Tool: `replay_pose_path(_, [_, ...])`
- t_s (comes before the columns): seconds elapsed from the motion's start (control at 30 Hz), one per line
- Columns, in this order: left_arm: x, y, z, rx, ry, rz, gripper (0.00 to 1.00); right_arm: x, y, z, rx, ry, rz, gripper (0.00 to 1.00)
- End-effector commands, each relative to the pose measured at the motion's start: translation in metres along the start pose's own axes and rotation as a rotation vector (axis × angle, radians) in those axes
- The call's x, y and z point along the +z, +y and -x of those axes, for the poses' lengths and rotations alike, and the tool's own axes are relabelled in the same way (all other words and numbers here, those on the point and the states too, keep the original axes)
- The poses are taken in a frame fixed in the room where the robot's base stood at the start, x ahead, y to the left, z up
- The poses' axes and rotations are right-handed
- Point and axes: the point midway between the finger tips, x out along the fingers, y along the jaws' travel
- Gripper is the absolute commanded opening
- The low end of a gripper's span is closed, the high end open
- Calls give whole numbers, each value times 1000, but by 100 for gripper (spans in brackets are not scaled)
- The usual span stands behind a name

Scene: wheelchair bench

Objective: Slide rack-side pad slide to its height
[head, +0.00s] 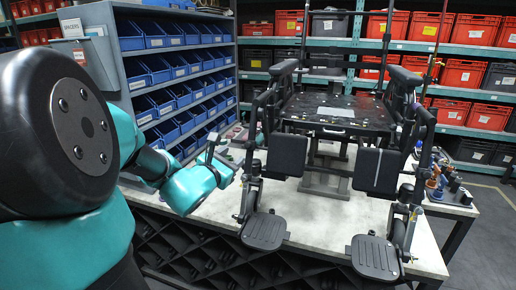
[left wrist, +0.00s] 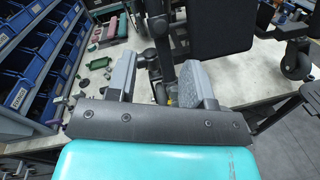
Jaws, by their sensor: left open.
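The wheelchair (head: 335,112) stands on the bench with two dark leg pads at its front. The pad on the blue-bin rack side (head: 287,155) is the left one; the other pad (head: 376,171) hangs at right. The left-hand leg post (head: 251,190) runs down beside its pad to a footplate (head: 264,231). My left gripper (head: 220,164) is open, left of that post and apart from it in the head view. In the left wrist view its two grey fingers (left wrist: 160,82) spread either side of the dark post (left wrist: 160,35), which lies beyond. I cannot tell any contact. The slide itself is not clear.
A rack of blue bins (head: 176,67) stands at left, behind my left arm. Shelves with red crates (head: 475,68) stand behind. Small parts lie on the bench (left wrist: 92,82) left of the wheelchair. A second footplate (head: 375,257) sticks out near the bench's front edge.

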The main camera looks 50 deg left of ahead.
Motion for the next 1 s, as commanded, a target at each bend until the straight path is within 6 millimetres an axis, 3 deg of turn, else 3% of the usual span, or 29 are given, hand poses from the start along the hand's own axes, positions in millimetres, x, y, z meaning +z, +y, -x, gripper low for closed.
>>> replay_pose_path(0.43, [0, -1, -67, -2, -1, 0, 47, 0, 0, 0, 0, 0, 0, 47])
replay_pose_path(0.87, [0, 0, -76, 0, 0, -1, 47, 0, 0, 0, 0, 0, 0, 47])
replay_pose_path(1.0, [0, 0, -76, -1, 0, -1, 34, 0, 0, 0, 0, 0, 0, 47])
